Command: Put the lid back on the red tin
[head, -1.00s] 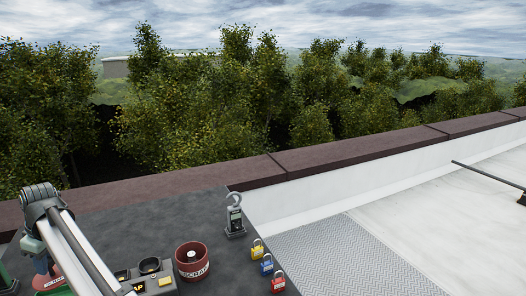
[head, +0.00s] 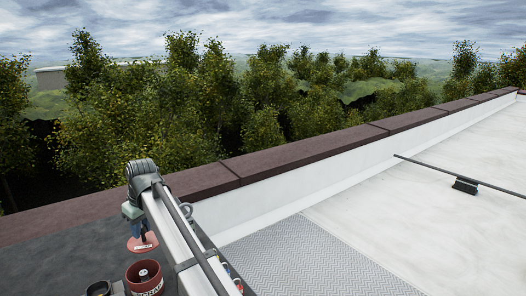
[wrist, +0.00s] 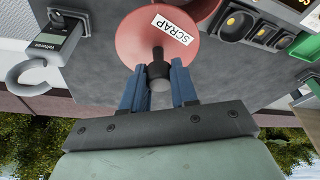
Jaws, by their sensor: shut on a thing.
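The red tin (head: 145,283) stands open on the dark grey surface at the bottom of the head view, with a small pale-topped post inside. The red lid (head: 142,243) hangs tilted in my gripper (head: 134,217), above and slightly left of the tin in that picture. In the wrist view, my gripper (wrist: 158,80) has its blue fingers shut on the lid's black knob (wrist: 158,66). The round lid (wrist: 135,35) carries a white SCRAP label (wrist: 172,29).
A grey holder with black cups (wrist: 238,22) lies near the lid in the wrist view, with a green object (wrist: 304,46) beside it. My arm hides most of the padlocks. A dark parapet (head: 200,178) runs behind.

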